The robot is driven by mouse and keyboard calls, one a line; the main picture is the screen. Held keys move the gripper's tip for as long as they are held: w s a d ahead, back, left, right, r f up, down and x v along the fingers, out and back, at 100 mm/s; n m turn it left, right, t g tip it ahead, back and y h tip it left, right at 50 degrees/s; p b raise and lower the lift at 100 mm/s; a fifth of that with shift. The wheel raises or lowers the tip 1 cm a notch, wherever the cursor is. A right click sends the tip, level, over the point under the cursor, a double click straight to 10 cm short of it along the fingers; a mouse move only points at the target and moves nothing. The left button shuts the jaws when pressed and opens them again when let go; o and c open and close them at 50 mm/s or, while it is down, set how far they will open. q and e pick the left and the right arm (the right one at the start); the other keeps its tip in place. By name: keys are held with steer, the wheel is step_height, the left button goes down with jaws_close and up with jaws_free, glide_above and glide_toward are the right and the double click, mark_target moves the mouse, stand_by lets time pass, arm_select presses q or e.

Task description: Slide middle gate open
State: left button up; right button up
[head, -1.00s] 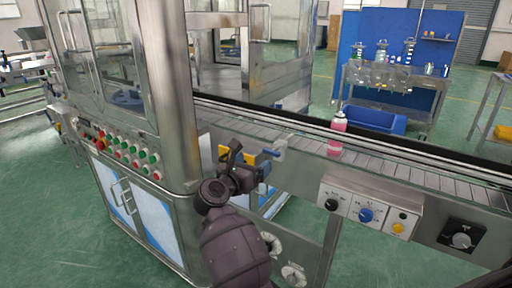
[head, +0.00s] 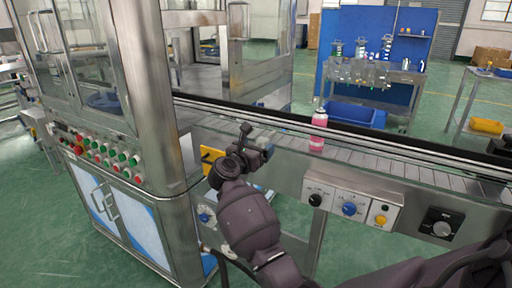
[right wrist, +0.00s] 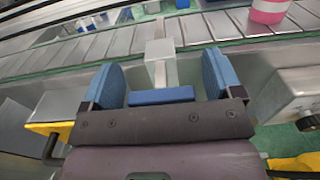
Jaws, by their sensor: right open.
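In the right wrist view, a pale metal gate handle (right wrist: 160,50), a block on a short stem, sits at the near edge of the conveyor. I take it for the middle gate. My right gripper (right wrist: 162,72) is open, with one blue finger on each side of the stem; gaps show on both sides, so it is not clamped. In the head view my right gripper (head: 262,152) is at the conveyor's near side, and the gate handle is mostly hidden behind it. My left gripper is not in view.
A pink bottle (head: 318,132) stands on the slatted conveyor (head: 375,165) to the right of my gripper. A control box (head: 350,203) juts out below the belt. A yellow part (head: 211,160) is left of the gripper. A steel machine post (head: 155,90) stands further left.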

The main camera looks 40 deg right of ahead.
steer(key=shift+d, duration=0.15)
steer(key=shift+c, duration=0.3)
steer(key=c, duration=1.2)
steer(key=v, duration=0.5)
steer(key=shift+a+p, duration=0.25)
steer(key=shift+p, duration=0.05)
steer(key=shift+s+a+f, duration=0.1)
steer(key=shift+s+a, duration=0.1)
steer(key=shift+a, duration=0.3)
